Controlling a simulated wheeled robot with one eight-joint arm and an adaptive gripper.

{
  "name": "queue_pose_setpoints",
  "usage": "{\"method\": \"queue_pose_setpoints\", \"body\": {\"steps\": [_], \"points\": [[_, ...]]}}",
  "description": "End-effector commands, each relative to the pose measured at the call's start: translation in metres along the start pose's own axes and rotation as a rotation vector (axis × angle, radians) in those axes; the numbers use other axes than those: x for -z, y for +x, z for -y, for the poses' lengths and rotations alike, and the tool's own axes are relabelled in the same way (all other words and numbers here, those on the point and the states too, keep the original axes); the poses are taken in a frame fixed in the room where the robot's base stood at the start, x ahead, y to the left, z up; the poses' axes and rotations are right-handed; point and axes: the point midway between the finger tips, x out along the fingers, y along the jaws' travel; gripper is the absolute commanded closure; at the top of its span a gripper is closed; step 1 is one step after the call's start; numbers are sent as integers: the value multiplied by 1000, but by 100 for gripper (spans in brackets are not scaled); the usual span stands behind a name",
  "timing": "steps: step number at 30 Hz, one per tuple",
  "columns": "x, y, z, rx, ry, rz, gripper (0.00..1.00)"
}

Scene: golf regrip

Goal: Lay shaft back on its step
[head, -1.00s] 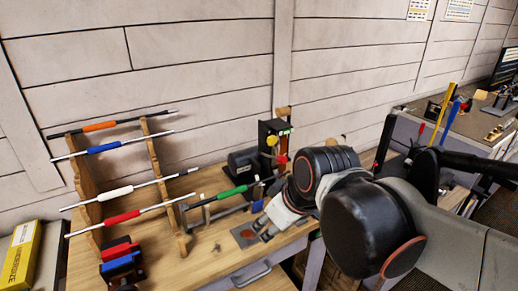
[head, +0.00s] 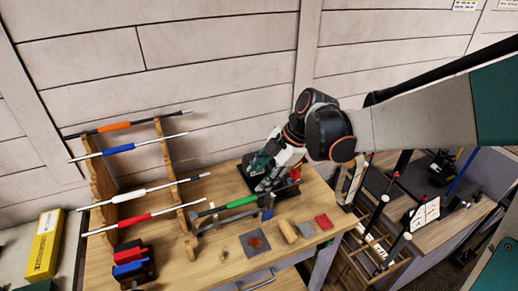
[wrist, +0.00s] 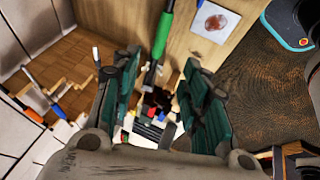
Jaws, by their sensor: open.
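A shaft with a green grip (head: 240,202) lies at the bench's middle, across a grey metal holder (head: 208,222). It also shows at the top of the wrist view (wrist: 164,32), its line running down toward the gap between my fingers. My gripper (head: 262,177) is open, just behind the green grip's right end; I cannot tell how far above the shaft it is. Its teal fingers stand apart in the wrist view (wrist: 160,100). The stepped wooden rack (head: 172,178) holds shafts with orange (head: 114,127), blue (head: 119,148), white (head: 129,195) and red (head: 133,220) grips.
The wooden bench (head: 222,272) carries a red and blue clamp (head: 130,258) at left, and a grey pad with a red mark (head: 254,243), a wooden block (head: 288,232) and a red square (head: 324,222) at right. A yellow box (head: 43,245) stands at far left.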

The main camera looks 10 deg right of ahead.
Motion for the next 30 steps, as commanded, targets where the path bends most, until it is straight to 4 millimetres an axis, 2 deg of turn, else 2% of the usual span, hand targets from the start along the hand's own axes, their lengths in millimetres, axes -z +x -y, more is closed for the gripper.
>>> {"method": "queue_pose_setpoints", "body": {"steps": [18, 24, 30], "points": [[0, 104, 0, 0, 1, 1, 59], [-1, 125, 0, -1, 2, 2, 59], [0, 132, 0, -1, 2, 2, 59]]}}
